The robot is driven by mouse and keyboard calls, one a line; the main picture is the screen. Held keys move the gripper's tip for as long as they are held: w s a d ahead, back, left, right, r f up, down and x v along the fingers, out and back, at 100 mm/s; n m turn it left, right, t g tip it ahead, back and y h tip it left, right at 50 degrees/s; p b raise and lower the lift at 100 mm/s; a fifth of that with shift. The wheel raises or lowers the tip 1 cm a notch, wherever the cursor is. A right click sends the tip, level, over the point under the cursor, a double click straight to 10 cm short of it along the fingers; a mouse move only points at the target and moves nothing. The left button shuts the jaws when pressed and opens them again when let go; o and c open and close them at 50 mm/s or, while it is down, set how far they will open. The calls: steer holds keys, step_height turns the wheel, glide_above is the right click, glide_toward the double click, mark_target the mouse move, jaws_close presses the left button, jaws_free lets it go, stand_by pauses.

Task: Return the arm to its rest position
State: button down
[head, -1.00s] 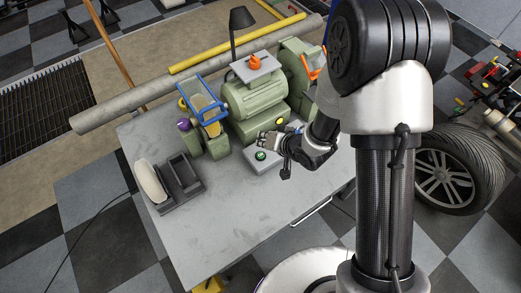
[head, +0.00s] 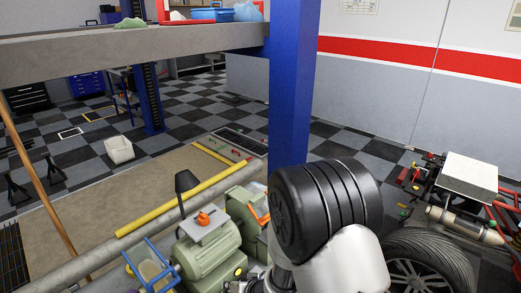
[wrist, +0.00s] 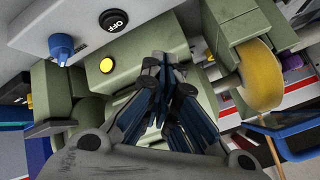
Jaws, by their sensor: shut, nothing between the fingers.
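My gripper (wrist: 160,112) shows in the wrist view with its dark fingers drawn together and nothing between them. It is in front of the green bench grinder (wrist: 134,68), whose yellow button (wrist: 106,65) is just left of the fingers. Whether the fingers touch it I cannot tell. In the head view the grinder (head: 208,262) is at the bottom, left of my arm. Only a bit of my wrist shows at the bottom edge there, and the fingertips are out of sight.
In the wrist view a grey panel carries a black OFF button (wrist: 114,20) and a blue knob (wrist: 62,46). A yellow wheel (wrist: 260,75) is at right. In the head view a blue post (head: 291,85) stands behind the grinder, with a tyre (head: 428,258) at right.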

steer(key=w+d+r+t+h, duration=0.2)
steer(key=w+d+r+h, duration=0.15)
steer(key=d+r, duration=0.7)
steer(key=s+d+r+m+h, duration=0.1)
steer(key=s+d+r+h, duration=0.2)
steer(key=s+d+r, duration=0.45)
steer(key=s+d+r+g, duration=0.1)
steer(key=s+d+r, duration=0.1)
steer(key=s, duration=0.4)
steer(key=s+d+r+g+b, duration=0.1)
steer(key=s+d+r, duration=0.1)
steer(key=s, duration=0.4)
steer(key=s+d+r+m+g, duration=0.1)
steer(key=s+d+r, duration=0.1)
steer(key=s, duration=0.4)
steer(key=shift+d+r, duration=0.4)
steer(key=shift+r, duration=0.45)
steer(key=shift+s, duration=0.1)
